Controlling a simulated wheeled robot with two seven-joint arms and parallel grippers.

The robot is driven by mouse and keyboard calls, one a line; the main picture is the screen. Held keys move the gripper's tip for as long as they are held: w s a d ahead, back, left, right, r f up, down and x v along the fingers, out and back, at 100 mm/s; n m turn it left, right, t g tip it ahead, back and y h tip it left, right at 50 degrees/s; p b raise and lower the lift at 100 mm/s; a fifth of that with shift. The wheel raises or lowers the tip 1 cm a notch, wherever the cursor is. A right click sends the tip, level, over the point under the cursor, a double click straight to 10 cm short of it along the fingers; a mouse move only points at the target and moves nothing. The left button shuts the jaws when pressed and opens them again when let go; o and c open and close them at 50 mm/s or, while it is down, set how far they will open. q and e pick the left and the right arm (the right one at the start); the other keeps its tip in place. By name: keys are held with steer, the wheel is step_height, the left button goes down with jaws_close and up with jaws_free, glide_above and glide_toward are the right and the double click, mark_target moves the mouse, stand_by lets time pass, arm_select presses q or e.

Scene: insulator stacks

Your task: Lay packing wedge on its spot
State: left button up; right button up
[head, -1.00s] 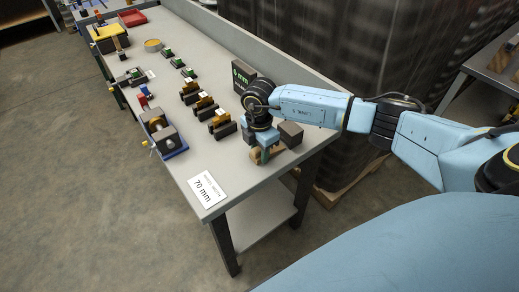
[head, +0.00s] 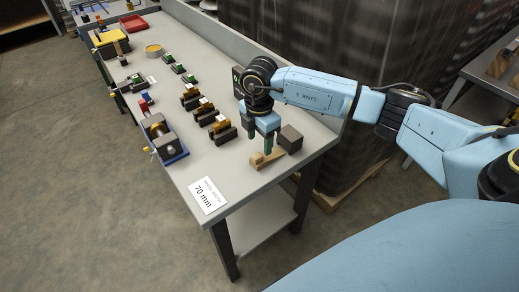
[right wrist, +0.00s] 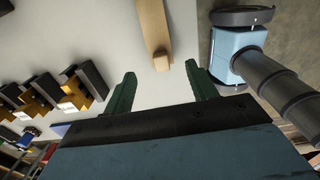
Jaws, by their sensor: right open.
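The packing wedge (head: 263,160), a tan wooden piece, lies on the grey workbench near its front right corner. It also shows in the right wrist view (right wrist: 153,28), beyond the fingertips at the top. My right gripper (head: 259,146) points down just above and behind the wedge in the head view. Its two green fingers stand apart with nothing between them, as the right wrist view (right wrist: 160,72) shows. I cannot tell a marked spot under the wedge. My left gripper is not in view.
A dark block (head: 290,139) stands right of the gripper. A "70 mm" card (head: 206,195) lies at the front end. Several orange-and-black insulator pieces (head: 220,129) stand in a row to the left. A blue-based fixture (head: 165,138) sits at the left edge. Bench between card and wedge is clear.

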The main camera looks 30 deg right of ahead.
mark_target(259, 154)
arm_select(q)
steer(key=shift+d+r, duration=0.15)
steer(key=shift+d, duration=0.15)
arm_select(e)
step_height(259, 154, up, 5)
